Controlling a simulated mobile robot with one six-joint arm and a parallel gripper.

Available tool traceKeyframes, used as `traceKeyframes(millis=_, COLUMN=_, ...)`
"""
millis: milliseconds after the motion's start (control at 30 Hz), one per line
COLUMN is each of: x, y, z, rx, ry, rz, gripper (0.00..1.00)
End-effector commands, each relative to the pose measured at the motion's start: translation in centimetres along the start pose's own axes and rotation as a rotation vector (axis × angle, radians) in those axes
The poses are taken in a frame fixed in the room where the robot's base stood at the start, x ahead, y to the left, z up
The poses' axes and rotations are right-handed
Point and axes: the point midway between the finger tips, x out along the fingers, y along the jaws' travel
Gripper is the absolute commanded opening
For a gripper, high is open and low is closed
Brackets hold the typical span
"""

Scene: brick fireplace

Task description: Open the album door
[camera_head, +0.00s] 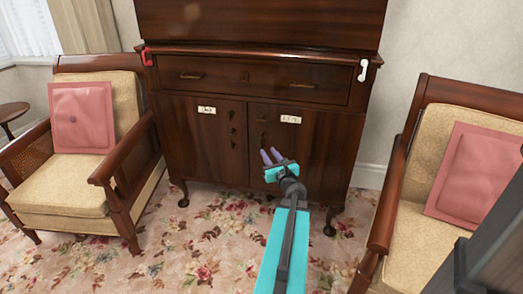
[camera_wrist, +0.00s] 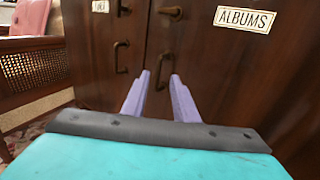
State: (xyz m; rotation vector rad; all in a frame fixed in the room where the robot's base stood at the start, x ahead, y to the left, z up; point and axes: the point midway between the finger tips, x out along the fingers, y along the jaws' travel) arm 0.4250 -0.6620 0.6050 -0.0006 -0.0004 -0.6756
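The album door (camera_wrist: 228,65) is the right-hand door of a dark wooden cabinet, with a white label reading ALBUMS (camera_wrist: 244,18). It also shows in the head view (camera_head: 325,150) and looks closed. Its curved metal handle (camera_wrist: 163,66) is near the door's left edge, below a keyhole fitting (camera_wrist: 170,11). My gripper (camera_wrist: 160,75) is open, its two purple fingers pointing at the door. In the wrist view, the handle appears between the fingertips; I cannot tell whether they touch it. In the head view, my gripper (camera_head: 270,154) partly covers that area.
The left door (camera_head: 190,145) has its own handle (camera_wrist: 121,57) close by. A drawer (camera_head: 240,80) is above. Red (camera_head: 146,57) and white (camera_head: 363,70) hooked objects are at the cabinet's upper corners. Armchairs stand left (camera_head: 70,185) and right (camera_head: 430,200). Carpet (camera_head: 190,250) lies in front.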

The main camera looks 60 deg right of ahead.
Motion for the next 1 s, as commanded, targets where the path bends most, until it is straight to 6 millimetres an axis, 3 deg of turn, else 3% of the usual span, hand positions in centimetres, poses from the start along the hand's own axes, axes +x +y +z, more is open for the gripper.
traceKeyframes(millis=600, x=6.3, y=0.0, z=0.0, rx=0.000, ry=0.000, rz=0.001, gripper=0.27)
traceKeyframes(millis=1000, x=7.5, y=0.1, z=0.0, rx=0.001, ry=0.001, rz=0.000, gripper=0.27)
